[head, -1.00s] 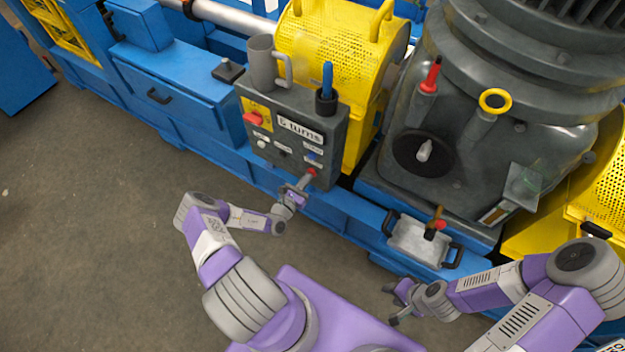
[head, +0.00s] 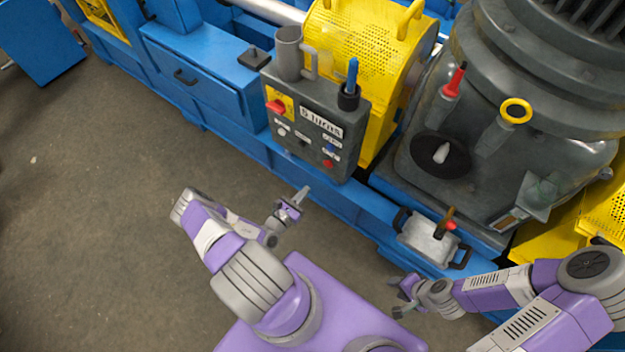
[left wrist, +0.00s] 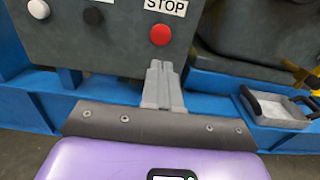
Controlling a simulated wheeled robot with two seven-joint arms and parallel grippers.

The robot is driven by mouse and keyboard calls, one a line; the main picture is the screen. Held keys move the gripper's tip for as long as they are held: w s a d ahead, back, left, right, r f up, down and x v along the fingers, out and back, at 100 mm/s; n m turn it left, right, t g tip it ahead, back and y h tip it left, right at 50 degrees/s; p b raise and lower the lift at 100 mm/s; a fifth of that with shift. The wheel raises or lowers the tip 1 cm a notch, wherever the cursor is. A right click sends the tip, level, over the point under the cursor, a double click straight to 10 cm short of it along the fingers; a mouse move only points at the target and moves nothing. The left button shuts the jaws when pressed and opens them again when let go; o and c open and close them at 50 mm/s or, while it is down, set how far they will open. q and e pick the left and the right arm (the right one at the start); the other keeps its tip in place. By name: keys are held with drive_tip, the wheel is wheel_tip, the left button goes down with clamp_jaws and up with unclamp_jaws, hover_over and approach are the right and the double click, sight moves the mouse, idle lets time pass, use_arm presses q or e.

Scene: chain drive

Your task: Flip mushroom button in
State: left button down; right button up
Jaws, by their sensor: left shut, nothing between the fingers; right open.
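The red mushroom button (head: 328,164) sits at the lower right of the dark grey control box (head: 310,158). In the left wrist view the red button (left wrist: 160,35) shows below a STOP label (left wrist: 166,6). My left gripper (head: 303,190) is shut and empty, below and in front of the box, apart from the button. Its closed fingers (left wrist: 162,68) point up toward the button in the left wrist view, with a gap between. My right gripper (head: 400,296) is open and empty at the lower right, away from the box.
A red switch on a yellow plate (head: 279,104), a white button (head: 281,132) and other controls share the box face. A grey mug (head: 288,55) and a cup with a blue tool (head: 349,95) stand on top. A metal tray (head: 420,242) lies to the right. Open floor lies left.

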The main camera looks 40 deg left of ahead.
use_arm(q)
drive_tip(key=shift+s, duration=1.1)
